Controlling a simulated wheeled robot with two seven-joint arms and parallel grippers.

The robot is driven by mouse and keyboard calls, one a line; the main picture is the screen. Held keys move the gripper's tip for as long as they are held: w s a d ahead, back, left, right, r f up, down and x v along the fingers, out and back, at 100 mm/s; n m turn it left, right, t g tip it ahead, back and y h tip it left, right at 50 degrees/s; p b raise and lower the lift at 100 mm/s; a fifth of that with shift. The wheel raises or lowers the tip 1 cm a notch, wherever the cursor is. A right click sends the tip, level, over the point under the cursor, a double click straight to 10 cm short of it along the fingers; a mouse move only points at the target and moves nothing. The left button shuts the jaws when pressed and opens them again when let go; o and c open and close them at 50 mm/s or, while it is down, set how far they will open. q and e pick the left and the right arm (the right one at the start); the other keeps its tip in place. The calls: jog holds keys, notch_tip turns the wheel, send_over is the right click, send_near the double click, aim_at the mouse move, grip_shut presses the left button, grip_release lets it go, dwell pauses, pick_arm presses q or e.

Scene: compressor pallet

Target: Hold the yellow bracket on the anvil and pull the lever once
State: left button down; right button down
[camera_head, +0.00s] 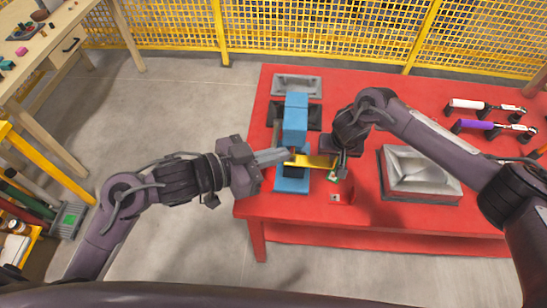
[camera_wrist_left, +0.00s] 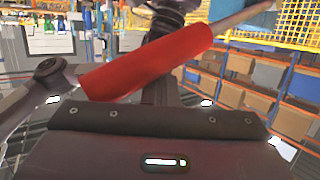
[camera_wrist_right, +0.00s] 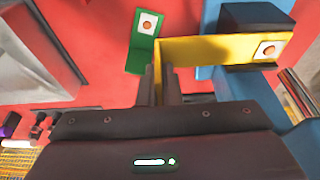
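The yellow bracket (camera_head: 317,160) is level at the blue press (camera_head: 294,120). In the right wrist view, the bracket (camera_wrist_right: 197,49) has its marked end beside a dark block (camera_wrist_right: 257,25) of the press; contact with the anvil is unclear. My right gripper (camera_head: 342,167) is shut on the bracket's other end; its fingers also show in the right wrist view (camera_wrist_right: 160,82). My left gripper (camera_head: 268,158) is left of the press. In the left wrist view, the lever's red handle (camera_wrist_left: 145,62) crosses in front of the left fingers, which look close together; their tips are hidden.
A green bracket (camera_wrist_right: 144,42) lies beside the yellow one. The red table (camera_head: 370,225) also holds a grey tray (camera_head: 418,175), another grey tray (camera_head: 297,85) behind the press, and clamps with white (camera_head: 468,104) and purple (camera_head: 475,125) handles. Yellow mesh fencing (camera_head: 320,35) stands behind.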

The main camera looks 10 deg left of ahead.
pick_arm(q)
jog(key=shift+r, duration=2.4)
